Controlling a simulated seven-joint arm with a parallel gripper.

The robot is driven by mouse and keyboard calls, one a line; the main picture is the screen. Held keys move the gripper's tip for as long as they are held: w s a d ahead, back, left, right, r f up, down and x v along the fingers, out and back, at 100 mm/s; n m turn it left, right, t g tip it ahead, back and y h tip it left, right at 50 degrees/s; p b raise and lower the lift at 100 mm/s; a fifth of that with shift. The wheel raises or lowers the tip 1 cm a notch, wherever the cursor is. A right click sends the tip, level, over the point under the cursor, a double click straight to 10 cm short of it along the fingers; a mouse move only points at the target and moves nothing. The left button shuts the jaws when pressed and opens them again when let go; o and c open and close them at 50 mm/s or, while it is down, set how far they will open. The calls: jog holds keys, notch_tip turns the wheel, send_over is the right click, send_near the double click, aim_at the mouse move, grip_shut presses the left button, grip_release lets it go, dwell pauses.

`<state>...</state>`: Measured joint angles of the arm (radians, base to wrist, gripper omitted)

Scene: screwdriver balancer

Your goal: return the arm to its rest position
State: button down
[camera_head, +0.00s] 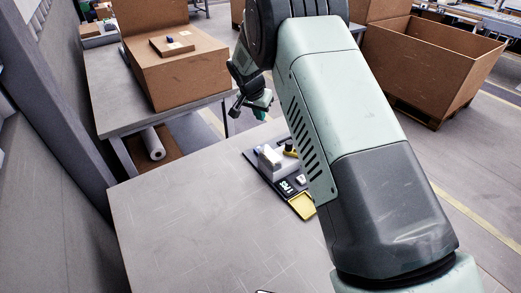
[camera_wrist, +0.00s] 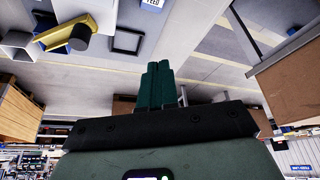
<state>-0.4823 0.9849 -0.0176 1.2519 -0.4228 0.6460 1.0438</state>
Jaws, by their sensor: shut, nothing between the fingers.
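My gripper (camera_head: 261,110) hangs in the air beyond the far edge of the work table (camera_head: 190,215), up and to the left of the dark tray (camera_head: 297,207). In the wrist view its two green fingers (camera_wrist: 158,82) are together with nothing between them. My arm reaches across the right half of the head view and hides part of the tray and table. The tray carries a white block (camera_head: 270,157), a yellow part (camera_head: 291,151) and a yellow pad (camera_head: 302,205). The wrist view shows a yellow arm with a dark round end (camera_wrist: 75,38) at upper left.
A side table (camera_head: 120,100) at upper left holds a cardboard box (camera_head: 185,80). A grey pillar (camera_head: 65,110) rises at left. The left and front of the work table are clear.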

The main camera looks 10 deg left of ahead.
dwell(0.4)
jog(key=s+d+r, duration=0.5)
jog(key=r, duration=0.4)
jog(key=s+d+r+n, duration=0.1)
jog(key=s+d+r, duration=0.3)
jog(key=d+r, duration=0.3)
jog(key=s+d+r, duration=0.4)
jog(key=s+r, duration=0.1)
jog(key=r, duration=0.5)
jog(key=s+d+r+n, duration=0.1)
jog(key=s+d, duration=0.3)
jog(key=s, duration=0.9)
jog(key=s+d+r+n+t+y, duration=0.1)
jog(key=s+d, duration=0.4)
jog(key=s, duration=0.9)
jog(key=shift+s, duration=0.15)
jog(key=shift+r, duration=0.1)
